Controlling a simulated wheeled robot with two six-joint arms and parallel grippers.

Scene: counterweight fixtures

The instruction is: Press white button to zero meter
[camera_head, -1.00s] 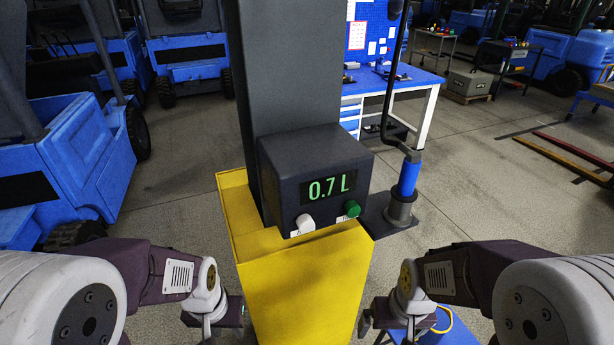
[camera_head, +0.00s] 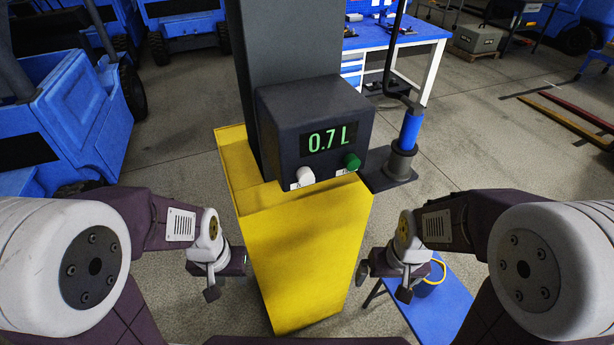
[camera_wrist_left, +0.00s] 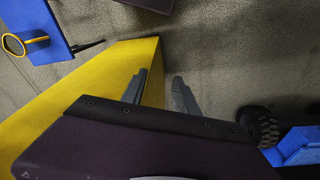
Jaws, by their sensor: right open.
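The dark meter box (camera_head: 318,125) stands on the yellow pedestal (camera_head: 290,245), and its green display (camera_head: 329,139) reads 0.7 L. The white button (camera_head: 305,175) is at the lower left of the box's front. A green button (camera_head: 352,162) is at the lower right. My left gripper (camera_head: 226,279) is low, left of the pedestal and apart from the button. In the left wrist view its two fingers stand apart with nothing between them (camera_wrist_left: 161,90). My right gripper (camera_head: 381,283) is low at the pedestal's right, open and empty.
Blue vehicles (camera_head: 60,125) stand at left. The space before the white button is clear.

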